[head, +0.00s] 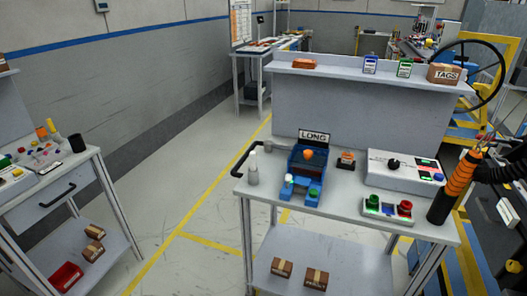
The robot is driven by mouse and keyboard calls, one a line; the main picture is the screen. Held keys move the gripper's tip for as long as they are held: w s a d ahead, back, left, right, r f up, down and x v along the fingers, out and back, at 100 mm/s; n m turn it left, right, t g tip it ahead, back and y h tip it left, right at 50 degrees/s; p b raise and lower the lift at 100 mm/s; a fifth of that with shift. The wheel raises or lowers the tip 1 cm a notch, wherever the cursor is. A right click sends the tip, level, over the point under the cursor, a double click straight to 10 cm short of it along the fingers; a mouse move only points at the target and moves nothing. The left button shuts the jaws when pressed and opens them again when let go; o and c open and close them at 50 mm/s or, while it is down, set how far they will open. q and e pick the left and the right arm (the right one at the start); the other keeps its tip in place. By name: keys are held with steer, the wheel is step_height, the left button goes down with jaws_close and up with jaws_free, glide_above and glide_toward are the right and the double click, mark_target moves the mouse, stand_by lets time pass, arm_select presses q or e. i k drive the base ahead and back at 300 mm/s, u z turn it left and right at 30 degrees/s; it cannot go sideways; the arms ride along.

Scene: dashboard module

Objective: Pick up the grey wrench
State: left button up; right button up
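I cannot clearly make out a grey wrench. The left workbench (92,158) carries a cluster of small items (42,152), too small to tell apart, with a dark cup (77,143) beside them. The middle workbench (340,203) holds a blue fixture (306,172) with an orange knob under a "LONG" sign (314,137), and no wrench is clear there.
A control box (403,168), a button box (387,208), a white bottle (253,168) and an orange-black cylinder (455,187) stand on the middle bench. A red bin (66,277) sits on the left lower shelf. Open floor (190,205) lies between the benches.

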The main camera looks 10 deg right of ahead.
mark_target(268, 146)
steer(key=u, duration=0.95)
steer(key=i, duration=2.65)
steer(key=z, duration=1.1)
steer(key=i, duration=1.6)
steer(key=z, duration=2.6)
steer(key=i, duration=0.5)
steer(key=z, duration=0.1)
